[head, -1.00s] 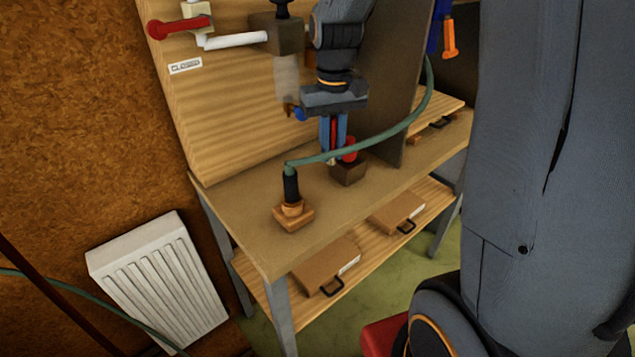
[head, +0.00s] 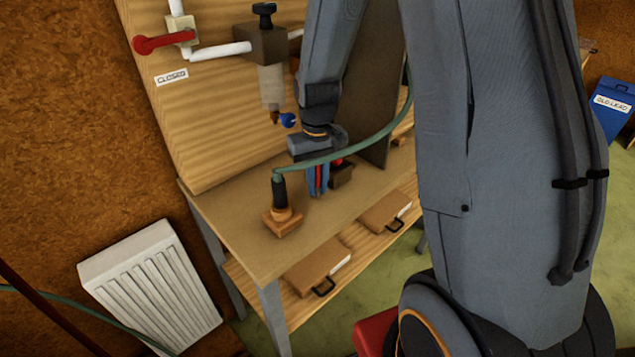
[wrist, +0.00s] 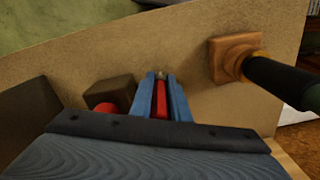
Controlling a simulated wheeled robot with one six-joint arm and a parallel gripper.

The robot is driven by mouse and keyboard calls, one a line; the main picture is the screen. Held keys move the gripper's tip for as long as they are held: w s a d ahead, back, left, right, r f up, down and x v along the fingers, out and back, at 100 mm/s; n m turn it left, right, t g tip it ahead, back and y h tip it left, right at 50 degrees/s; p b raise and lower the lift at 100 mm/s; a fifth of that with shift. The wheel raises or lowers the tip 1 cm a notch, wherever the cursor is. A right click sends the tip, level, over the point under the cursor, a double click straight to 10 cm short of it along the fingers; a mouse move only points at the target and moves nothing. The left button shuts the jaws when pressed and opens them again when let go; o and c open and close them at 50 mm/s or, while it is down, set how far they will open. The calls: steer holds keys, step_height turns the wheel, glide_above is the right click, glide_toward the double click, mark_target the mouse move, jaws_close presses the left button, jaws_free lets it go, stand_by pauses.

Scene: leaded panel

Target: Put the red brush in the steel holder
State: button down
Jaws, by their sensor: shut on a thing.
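My gripper (head: 318,184) points down over the bench top, its blue fingers shut on a slim red thing that looks like the red brush (head: 318,177). In the wrist view the brush (wrist: 161,99) lies between the two fingers (wrist: 161,96), with a small pale tip past them. Its lower end is close to the bench; I cannot tell whether it touches. I cannot make out a steel holder in either view.
A dark block (head: 343,176) with a red round thing stands just right of my gripper. A black-handled tool (head: 279,192) with a green hose stands on a wooden base (head: 283,224) to the left. A dark upright panel (head: 372,120) rises behind. Bare bench lies in front.

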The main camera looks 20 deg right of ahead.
steer(key=shift+f, duration=0.15)
steer(key=c, duration=1.7)
jaws_free()
